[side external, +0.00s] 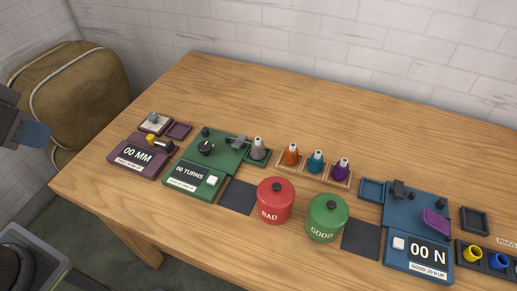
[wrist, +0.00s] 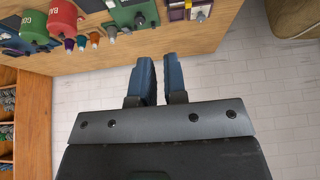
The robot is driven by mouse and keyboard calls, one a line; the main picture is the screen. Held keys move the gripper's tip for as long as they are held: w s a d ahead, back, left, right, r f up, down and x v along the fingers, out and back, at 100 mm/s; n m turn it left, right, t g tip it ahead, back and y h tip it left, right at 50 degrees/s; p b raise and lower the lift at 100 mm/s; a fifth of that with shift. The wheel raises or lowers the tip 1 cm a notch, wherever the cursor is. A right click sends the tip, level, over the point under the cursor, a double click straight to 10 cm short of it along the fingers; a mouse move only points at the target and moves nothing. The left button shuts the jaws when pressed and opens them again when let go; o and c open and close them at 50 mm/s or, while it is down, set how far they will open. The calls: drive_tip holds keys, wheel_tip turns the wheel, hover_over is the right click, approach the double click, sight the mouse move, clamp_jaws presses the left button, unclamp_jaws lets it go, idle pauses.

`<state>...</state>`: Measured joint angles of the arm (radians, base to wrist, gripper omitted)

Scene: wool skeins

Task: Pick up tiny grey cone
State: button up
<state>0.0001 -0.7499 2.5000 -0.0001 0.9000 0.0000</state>
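The tiny grey cone (side external: 258,149) stands upright in a small green tray at the right side of the green device in the side external view. It also shows in the wrist view (wrist: 112,32), near the top edge. My gripper (wrist: 159,72) has two blue fingers with a narrow gap between them and nothing held. In the side external view only part of my gripper shows, at the left edge, off the table and well apart from the cone.
Orange (side external: 292,154), teal (side external: 316,161) and purple (side external: 341,169) cones stand in a wooden rack right of the grey one. A red BAD pot (side external: 275,203) and green GOOD pot (side external: 327,219) stand in front. Devices flank them (side external: 138,155) (side external: 416,215). The table's back is clear.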

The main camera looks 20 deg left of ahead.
drive_tip(key=o, duration=1)
drive_tip(key=shift+c, duration=0.2)
drive_tip(key=n+g+h, duration=0.3)
drive_tip(key=n+g, duration=0.2)
drive_tip(key=n, duration=1.5)
hover_over(256, 139)
drive_tip(key=a, duration=0.3)
wheel_tip(256, 139, down, 15)
drive_tip(key=x, duration=0.7)
drive_tip(key=shift+s+a+f, duration=0.1)
drive_tip(key=shift+s+f, duration=0.05)
drive_tip(key=shift+s, duration=0.15)
drive_tip(key=shift+x, duration=3.2)
